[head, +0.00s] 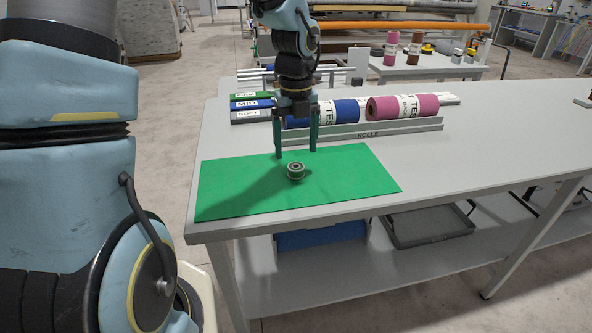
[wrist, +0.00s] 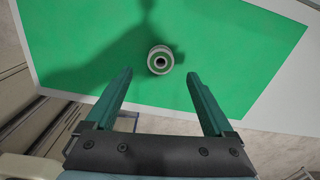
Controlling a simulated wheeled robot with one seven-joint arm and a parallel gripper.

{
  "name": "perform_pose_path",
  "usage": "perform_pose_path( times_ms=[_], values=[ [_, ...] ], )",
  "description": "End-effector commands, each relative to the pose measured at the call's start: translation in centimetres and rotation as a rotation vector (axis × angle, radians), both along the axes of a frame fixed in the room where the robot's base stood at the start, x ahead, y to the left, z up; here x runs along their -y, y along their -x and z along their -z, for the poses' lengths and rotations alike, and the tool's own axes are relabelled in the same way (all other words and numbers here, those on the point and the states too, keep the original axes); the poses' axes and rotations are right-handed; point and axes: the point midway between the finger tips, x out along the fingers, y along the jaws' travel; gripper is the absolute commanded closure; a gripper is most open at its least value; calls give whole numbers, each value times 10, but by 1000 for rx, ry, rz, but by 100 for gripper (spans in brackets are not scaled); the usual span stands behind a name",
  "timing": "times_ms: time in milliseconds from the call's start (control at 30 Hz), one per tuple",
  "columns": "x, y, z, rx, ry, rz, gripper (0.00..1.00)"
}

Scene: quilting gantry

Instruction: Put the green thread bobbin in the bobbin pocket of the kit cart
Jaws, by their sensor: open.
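A small bobbin (head: 296,171) with pale metallic rims stands upright on a green mat (head: 235,185) near the left end of the table. In the wrist view the bobbin (wrist: 160,60) shows its round top with a dark centre hole and a greenish ring. My gripper (head: 296,155) is open and empty, pointing down above and just behind the bobbin. In the wrist view my gripper's fingers (wrist: 160,78) are spread wide, with the bobbin ahead between their lines. The kit cart and its bobbin pocket cannot be made out for certain.
Behind the mat a grey ledge marked ROLLS (head: 370,132) holds a blue roll (head: 346,111) and a pink roll (head: 403,107). Labelled strips (head: 251,105) lie at the back left. The table (head: 500,130) is clear to the right. A farther table holds several spools (head: 391,48).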

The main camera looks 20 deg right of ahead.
Motion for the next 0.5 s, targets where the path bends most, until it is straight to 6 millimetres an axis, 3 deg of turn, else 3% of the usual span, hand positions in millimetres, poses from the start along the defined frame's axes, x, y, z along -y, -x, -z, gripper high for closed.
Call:
perform_pose_path(
  times_ms=[300, 500],
  values=[
    [1, -1, 39, -3, -3, 1, 13],
    [1, -2, 53, 0, -1, 0, 13]
  ],
)
